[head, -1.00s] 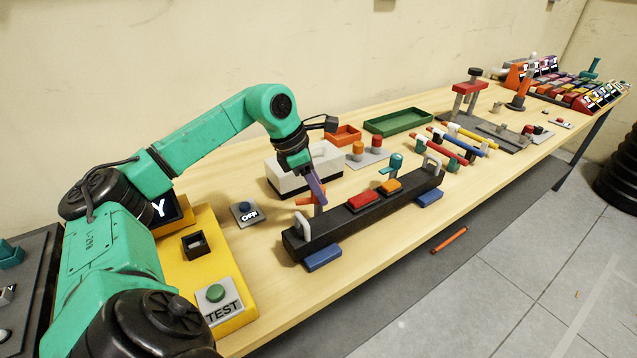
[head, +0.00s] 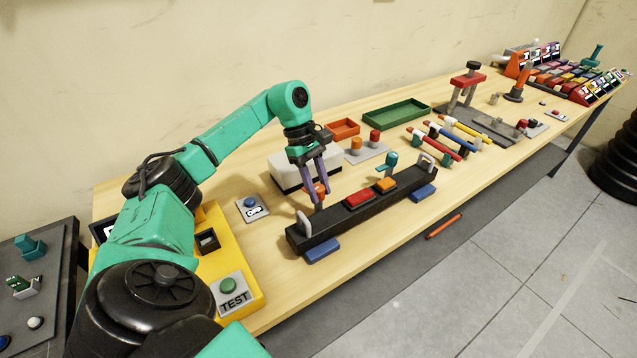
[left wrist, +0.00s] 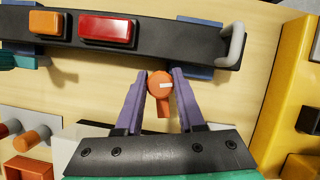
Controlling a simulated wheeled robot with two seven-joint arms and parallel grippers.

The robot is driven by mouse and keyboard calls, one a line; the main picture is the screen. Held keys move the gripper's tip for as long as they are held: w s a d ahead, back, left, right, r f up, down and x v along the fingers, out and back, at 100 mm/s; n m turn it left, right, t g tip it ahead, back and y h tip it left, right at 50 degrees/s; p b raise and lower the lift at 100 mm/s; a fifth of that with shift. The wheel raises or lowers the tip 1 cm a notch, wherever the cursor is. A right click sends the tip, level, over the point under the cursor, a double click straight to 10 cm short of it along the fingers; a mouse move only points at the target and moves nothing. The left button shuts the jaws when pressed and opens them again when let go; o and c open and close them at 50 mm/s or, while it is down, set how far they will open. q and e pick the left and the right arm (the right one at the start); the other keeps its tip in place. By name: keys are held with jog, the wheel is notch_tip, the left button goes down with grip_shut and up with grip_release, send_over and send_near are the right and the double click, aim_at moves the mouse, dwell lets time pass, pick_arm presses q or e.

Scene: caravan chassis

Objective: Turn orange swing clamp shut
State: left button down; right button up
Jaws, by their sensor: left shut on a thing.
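The orange swing clamp (head: 316,187) stands on a post at the near left end of the long black fixture bar (head: 345,217). My left gripper (head: 319,198) reaches down over it with its purple fingers on either side. In the left wrist view the clamp's round orange head (left wrist: 158,79) and short arm lie between the fingertips of my left gripper (left wrist: 160,86), and the arm points toward my wrist. The gripper is shut on the clamp; the exact contact is hard to see. A red block (head: 358,197) and an orange block (head: 386,185) sit on the bar. My right gripper is not in view.
A teal clamp (head: 391,161) stands farther along the bar. A white box (head: 283,174) is behind my gripper. A small panel with a blue button (head: 251,207) and the yellow TEST station (head: 247,297) are to the left. Metal handles rise at both bar ends.

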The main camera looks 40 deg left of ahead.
aim_at(319, 186)
pick_arm(q)
jog(key=shift+r+m+g, duration=0.15)
jog(key=shift+m+g, duration=0.25)
jog(key=shift+m, duration=0.8)
jog(key=c, duration=0.5)
grip_release()
jog(key=v, duration=0.4)
jog(key=shift+w+a+r, duration=0.1)
jog(key=shift+w+r, duration=0.05)
jog(key=shift+r, duration=0.15)
jog(key=p+v, duration=0.5)
jog(key=v, duration=0.4)
jog(key=shift+r, duration=0.4)
